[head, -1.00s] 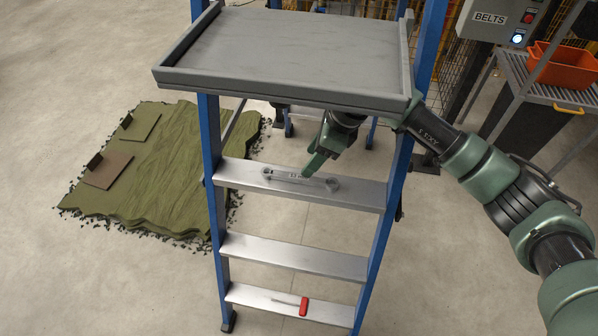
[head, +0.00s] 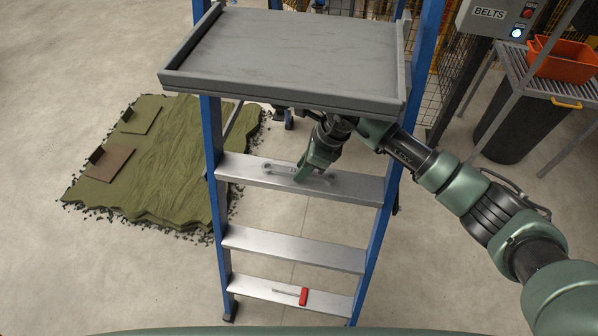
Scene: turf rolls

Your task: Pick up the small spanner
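A silver spanner (head: 278,168) lies lengthwise on the upper visible step (head: 352,186) of a blue stepladder. Its left end shows. Its middle is hidden behind my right gripper (head: 301,178), and its right end shows only faintly. My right arm comes in from the right and passes behind the ladder's right rail, under the grey top platform. The gripper points down at the middle of the spanner. Whether its fingers are apart or closed, or touch the spanner, does not show. My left gripper is not in view.
The grey platform (head: 290,60) overhangs the step and is empty. A red-handled screwdriver (head: 303,296) lies on the lowest visible step. The middle step (head: 295,250) is bare. Green turf (head: 165,165) lies on the floor at left. An orange bin (head: 563,58) stands on a rack at right.

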